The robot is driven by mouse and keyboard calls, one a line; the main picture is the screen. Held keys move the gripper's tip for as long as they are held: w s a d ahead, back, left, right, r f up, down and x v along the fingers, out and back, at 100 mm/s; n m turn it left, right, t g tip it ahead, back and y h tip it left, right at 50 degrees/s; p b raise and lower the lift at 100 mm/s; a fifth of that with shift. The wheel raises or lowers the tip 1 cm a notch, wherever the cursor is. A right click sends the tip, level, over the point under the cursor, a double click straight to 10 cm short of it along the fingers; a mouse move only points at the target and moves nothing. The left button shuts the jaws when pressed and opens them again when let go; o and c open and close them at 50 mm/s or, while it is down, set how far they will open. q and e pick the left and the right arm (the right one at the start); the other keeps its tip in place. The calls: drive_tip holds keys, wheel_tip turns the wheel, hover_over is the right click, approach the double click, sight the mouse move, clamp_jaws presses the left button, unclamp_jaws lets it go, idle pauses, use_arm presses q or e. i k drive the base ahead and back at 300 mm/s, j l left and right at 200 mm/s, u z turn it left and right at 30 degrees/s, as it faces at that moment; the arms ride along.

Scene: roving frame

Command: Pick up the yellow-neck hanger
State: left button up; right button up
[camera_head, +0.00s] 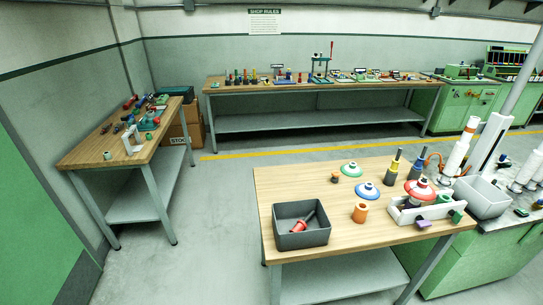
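I cannot make out a hanger with a yellow neck for certain. On the near wooden table (300,180) stand broad discs with raised necks: a green and white one (350,169), a blue and white one (367,190) and a red and white one (419,188). Dark upright pieces (391,173) stand behind them, one with a yellowish top. The items on the far benches are too small to tell apart. Neither of my grippers is in view.
A long bench (320,85) and a left bench (95,150) hold small items. Floor between them is clear.

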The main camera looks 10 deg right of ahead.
sight(393, 169)
drive_tip(key=z, duration=1.25)
drive_tip(key=i+l+z, duration=0.1)
drive_tip(key=l, duration=0.2)
drive_tip(key=i+l+z, duration=0.1)
drive_tip(key=l, duration=0.2)
